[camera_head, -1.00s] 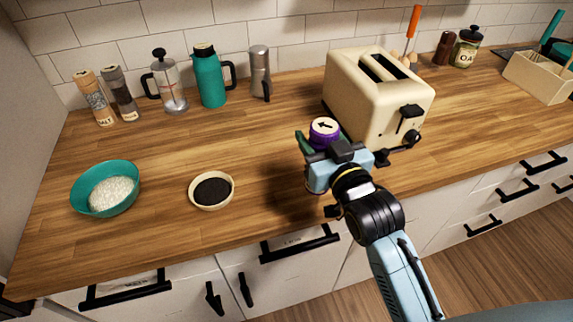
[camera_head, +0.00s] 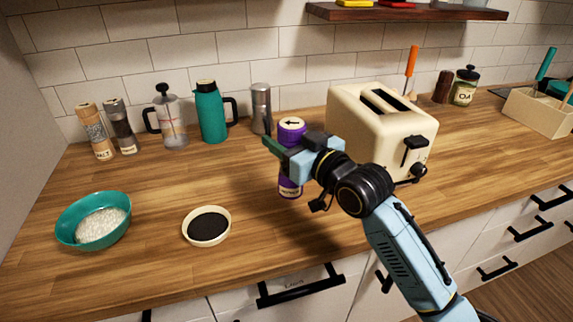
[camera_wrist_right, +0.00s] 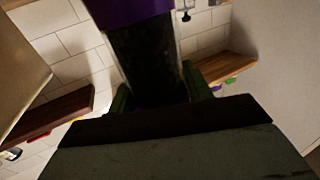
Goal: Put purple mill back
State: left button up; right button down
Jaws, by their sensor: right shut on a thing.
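The purple mill (camera_head: 291,188) is upright in my right gripper (camera_head: 279,147), with its purple cap and arrow mark above the fingers and its purple base below them. The gripper is shut on its middle. I cannot tell for sure whether its base is clear of the counter. In the right wrist view the mill's dark, see-through body (camera_wrist_right: 147,65) stands between the two green fingers (camera_wrist_right: 155,98), with a purple part at the top edge. My left gripper is not in view.
A cream toaster (camera_head: 378,130) stands right of the mill. Behind are a silver mill (camera_head: 261,108), a teal jug (camera_head: 212,112), a French press (camera_head: 170,120) and two shakers (camera_head: 96,130). A black-filled bowl (camera_head: 207,227) and a teal rice bowl (camera_head: 93,221) sit left. Bare counter lies between.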

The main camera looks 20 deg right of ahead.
notch_tip(320, 180, down, 4)
jog(key=shift+f+b, duration=0.1)
jog(key=shift+b, duration=0.35)
jog(key=shift+f, duration=0.1)
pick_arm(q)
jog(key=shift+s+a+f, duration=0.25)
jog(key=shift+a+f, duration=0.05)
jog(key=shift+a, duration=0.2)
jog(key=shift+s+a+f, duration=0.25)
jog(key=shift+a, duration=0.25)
pick_arm(e)
jog(key=shift+f, duration=0.1)
jog(key=c, duration=0.6)
grip_release()
jog(key=shift+f, duration=0.1)
jog(key=shift+r, duration=0.2)
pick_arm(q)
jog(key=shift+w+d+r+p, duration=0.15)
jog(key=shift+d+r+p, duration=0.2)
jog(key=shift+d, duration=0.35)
pick_arm(e)
jog(key=v, duration=1.2)
